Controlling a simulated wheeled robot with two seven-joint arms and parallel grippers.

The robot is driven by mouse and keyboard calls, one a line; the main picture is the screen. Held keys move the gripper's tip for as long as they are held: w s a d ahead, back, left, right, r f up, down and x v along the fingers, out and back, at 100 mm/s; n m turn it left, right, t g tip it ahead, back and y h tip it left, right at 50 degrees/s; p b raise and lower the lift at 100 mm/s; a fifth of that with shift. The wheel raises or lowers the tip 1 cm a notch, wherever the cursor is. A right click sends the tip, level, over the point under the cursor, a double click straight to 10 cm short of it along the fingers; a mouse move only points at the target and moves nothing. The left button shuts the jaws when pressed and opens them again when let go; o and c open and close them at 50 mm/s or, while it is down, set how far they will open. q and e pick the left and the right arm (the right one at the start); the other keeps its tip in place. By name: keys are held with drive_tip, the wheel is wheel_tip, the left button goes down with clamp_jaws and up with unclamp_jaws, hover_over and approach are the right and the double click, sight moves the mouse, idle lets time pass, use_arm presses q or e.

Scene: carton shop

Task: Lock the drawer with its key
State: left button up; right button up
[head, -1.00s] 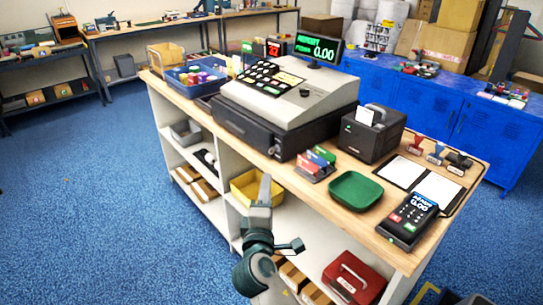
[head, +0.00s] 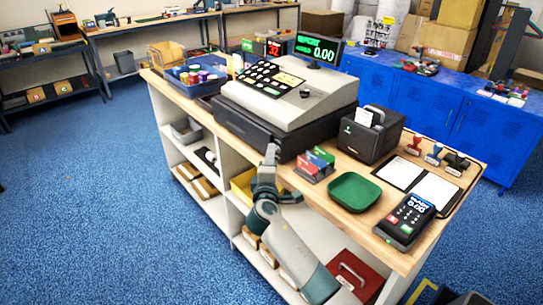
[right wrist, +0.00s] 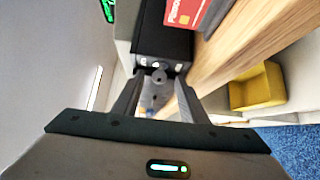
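The black cash drawer (head: 262,130) sits under the grey register on the counter and looks shut. In the right wrist view its dark face (right wrist: 163,42) is straight ahead, with small light marks and a round lock-like part (right wrist: 159,66) low on it. A small grey piece, perhaps the key (right wrist: 157,78), shows in front of that part; I cannot tell whether it is in the lock. My right gripper (right wrist: 160,82) is open, its fingers on either side of this piece with gaps visible. In the head view the right gripper (head: 270,160) is at the counter's front edge, below the drawer. My left gripper is not in view.
A card holder (head: 315,165), green tray (head: 355,191), card terminal (head: 405,221) and black printer (head: 371,134) stand on the counter right of the drawer. The wooden counter edge (right wrist: 232,50) runs close beside my right gripper. A yellow bin (right wrist: 258,88) is on the shelf below.

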drive_tip(key=shift+w, duration=0.5)
drive_tip(key=shift+c, duration=0.6)
